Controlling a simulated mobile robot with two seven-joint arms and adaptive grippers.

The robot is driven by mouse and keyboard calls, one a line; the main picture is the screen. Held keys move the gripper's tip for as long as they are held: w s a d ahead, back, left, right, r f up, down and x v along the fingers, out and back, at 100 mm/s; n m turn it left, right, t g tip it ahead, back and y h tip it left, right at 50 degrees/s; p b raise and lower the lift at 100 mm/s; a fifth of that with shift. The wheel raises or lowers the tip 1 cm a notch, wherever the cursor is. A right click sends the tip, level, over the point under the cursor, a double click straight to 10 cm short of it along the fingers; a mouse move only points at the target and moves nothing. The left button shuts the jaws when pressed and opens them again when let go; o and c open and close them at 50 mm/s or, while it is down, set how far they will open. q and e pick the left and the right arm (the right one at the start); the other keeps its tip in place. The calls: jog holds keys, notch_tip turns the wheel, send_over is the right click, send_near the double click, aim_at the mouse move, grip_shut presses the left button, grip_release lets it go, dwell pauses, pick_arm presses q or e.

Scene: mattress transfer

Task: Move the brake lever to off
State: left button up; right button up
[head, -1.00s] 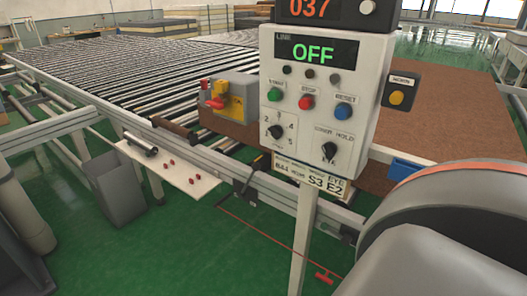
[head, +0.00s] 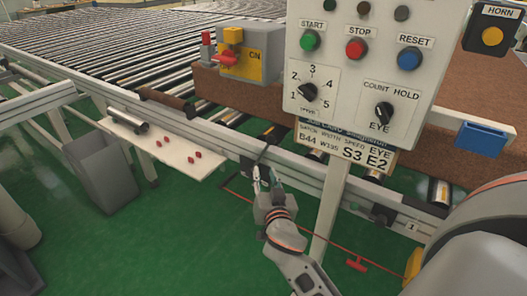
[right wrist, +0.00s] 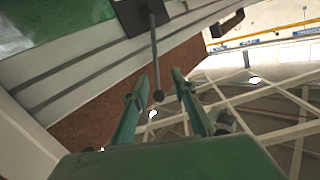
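A thin dark lever with a black ball knob hangs from a black bracket on the conveyor's side rail. The bracket (head: 250,165) shows in the head view. In the right wrist view, the lever's rod (right wrist: 154,50) points down to its knob (right wrist: 158,96), which appears between my fingers. My right gripper (head: 265,178) is beside the rail at the bracket. In the right wrist view its two fingers (right wrist: 162,95) are apart, with no clear contact on the lever. No label for the lever is readable. My left gripper is not in view.
A control panel (head: 330,75) on a post stands right of my right gripper. A yellow switch box (head: 240,60) with a red handle sits behind the rail. A red cord with a handle (head: 357,264) hangs low. A white shelf (head: 175,150) and grey bin (head: 105,170) are left.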

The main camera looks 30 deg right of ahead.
aim_at(268, 146)
jog(key=w+d+r+m, duration=0.1)
jog(key=w+d, duration=0.1)
jog(key=w+d+r+m+h, duration=0.1)
jog(key=w+d, duration=0.1)
jog(key=w, duration=0.1)
jog(key=w+d+r+h, duration=0.1)
jog(key=w+d, duration=0.1)
jog(key=w, duration=0.1)
jog(key=shift+w+d+r+m, duration=0.2)
jog(key=shift+d+r+m, duration=0.1)
jog(key=shift+d+m, duration=0.1)
grip_shut()
